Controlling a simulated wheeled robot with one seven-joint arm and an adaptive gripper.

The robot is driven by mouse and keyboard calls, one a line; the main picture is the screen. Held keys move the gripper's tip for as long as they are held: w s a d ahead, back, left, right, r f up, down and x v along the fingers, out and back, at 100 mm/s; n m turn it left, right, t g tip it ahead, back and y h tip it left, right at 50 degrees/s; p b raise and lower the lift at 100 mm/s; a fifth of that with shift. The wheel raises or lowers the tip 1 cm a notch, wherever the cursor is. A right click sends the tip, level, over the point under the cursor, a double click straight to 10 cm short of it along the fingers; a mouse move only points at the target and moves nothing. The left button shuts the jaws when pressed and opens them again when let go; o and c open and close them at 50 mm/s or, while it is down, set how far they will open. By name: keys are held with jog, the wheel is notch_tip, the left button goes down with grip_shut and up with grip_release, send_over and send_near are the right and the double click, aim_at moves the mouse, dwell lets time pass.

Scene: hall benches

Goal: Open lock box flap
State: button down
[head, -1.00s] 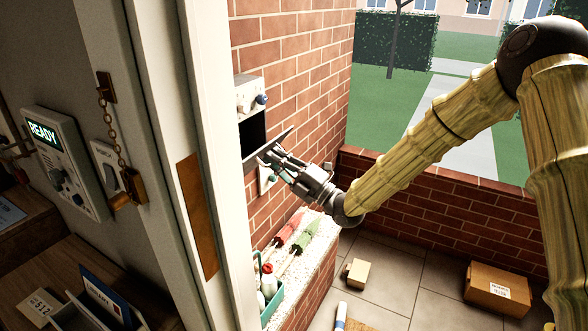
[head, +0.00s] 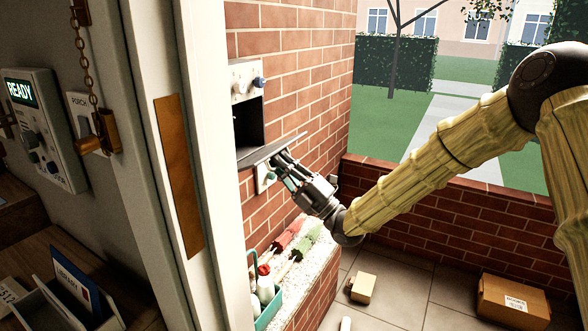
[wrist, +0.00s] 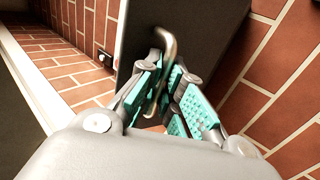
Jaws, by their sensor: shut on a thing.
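The lock box (head: 246,82) is set in the brick wall, with a blue knob on its pale upper face and a dark opening below. Its flap (head: 272,150) is a dark panel hinged at the bottom, swung outward and down to near level. In the wrist view the flap (wrist: 195,32) fills the upper middle, with a curved metal handle (wrist: 167,45) on it. My gripper (head: 280,166) is at the flap's underside. In the wrist view its teal-padded fingers (wrist: 165,92) are closed around the handle. Part of the handle is hidden between the pads.
A door frame (head: 180,170) stands close on the left. Below the box, a stone ledge (head: 315,268) holds red and green folded umbrellas and a teal caddy (head: 268,308) with bottles. Cardboard boxes (head: 515,302) lie on the tiled floor. A low brick wall (head: 440,195) runs behind.

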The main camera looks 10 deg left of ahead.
notch_tip(320, 180, down, 5)
jog(key=b, duration=0.5)
jog(key=shift+a+f, duration=0.1)
jog(key=shift+f, duration=0.05)
jog(key=shift+b, duration=0.3)
jog(key=c, duration=1.8)
grip_release()
jog(key=shift+c, duration=0.2)
jog(key=v, duration=1.2)
jog(key=shift+f, duration=0.15)
